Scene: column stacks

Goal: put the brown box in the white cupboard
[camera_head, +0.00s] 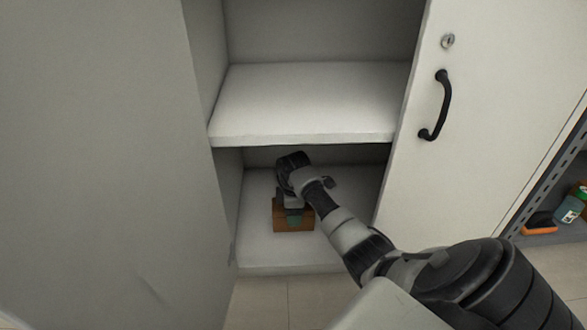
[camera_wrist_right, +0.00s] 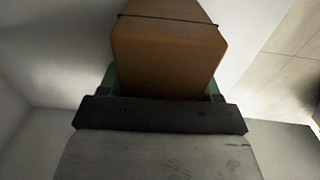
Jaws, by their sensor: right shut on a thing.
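The brown box (camera_head: 306,221) is inside the white cupboard (camera_head: 305,135), low down over its bottom shelf (camera_head: 262,250). My right gripper (camera_head: 293,205) is shut on the box from above. In the right wrist view the brown box (camera_wrist_right: 168,55) fills the space between the green fingertips (camera_wrist_right: 162,90), with a dark line across it. I cannot tell whether the box touches the shelf. The gripper's body hides the upper part of the box in the head view. My left gripper is not in view.
The cupboard's middle shelf (camera_head: 308,100) is bare and lies just above my right arm. A door (camera_head: 480,120) with a black handle is at the right, and a grey panel (camera_head: 90,160) at the left. A rack with small items (camera_head: 568,210) stands at far right.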

